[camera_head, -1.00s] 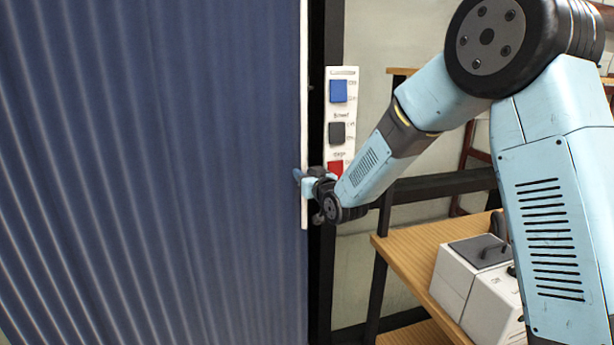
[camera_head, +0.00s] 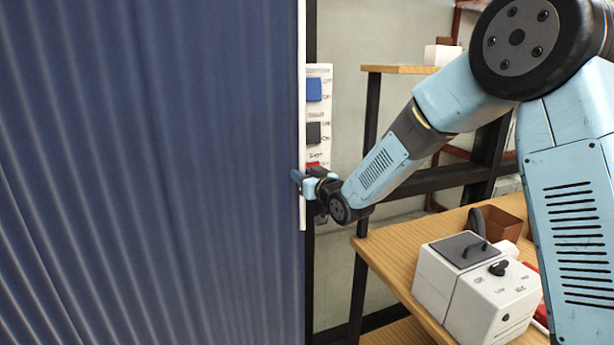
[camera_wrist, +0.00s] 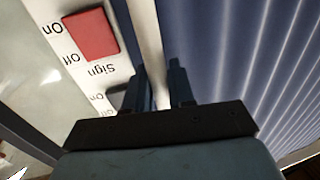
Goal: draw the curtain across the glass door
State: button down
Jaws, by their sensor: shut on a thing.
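The blue pleated curtain (camera_head: 150,170) fills the left half of the head view. In the wrist view the curtain (camera_wrist: 260,60) lies to the right. A white upright bar (camera_head: 302,110) runs down the curtain's right edge. My gripper (camera_head: 302,180) is shut on this bar near its lower end. In the wrist view my gripper's two fingers (camera_wrist: 158,85) stand on either side of the white bar (camera_wrist: 146,35). The glass door is not clearly seen; a dark upright frame (camera_head: 310,265) shows just right of the curtain's edge.
A white switch panel (camera_head: 318,145) with blue, dark and red switches is beside the bar; its red switch (camera_wrist: 91,34) shows close in the wrist view. A wooden shelf unit (camera_head: 390,250) to the right bears a white box-like device (camera_head: 475,285) and a brown container (camera_head: 502,225).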

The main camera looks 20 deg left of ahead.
jog(key=shift+w+d, duration=0.25)
jog(key=shift+d, duration=0.1)
jog(key=c, duration=1.1)
grip_release()
jog(key=shift+s, duration=0.1)
jog(key=v, duration=1.3)
jog(key=shift+s+d, duration=0.25)
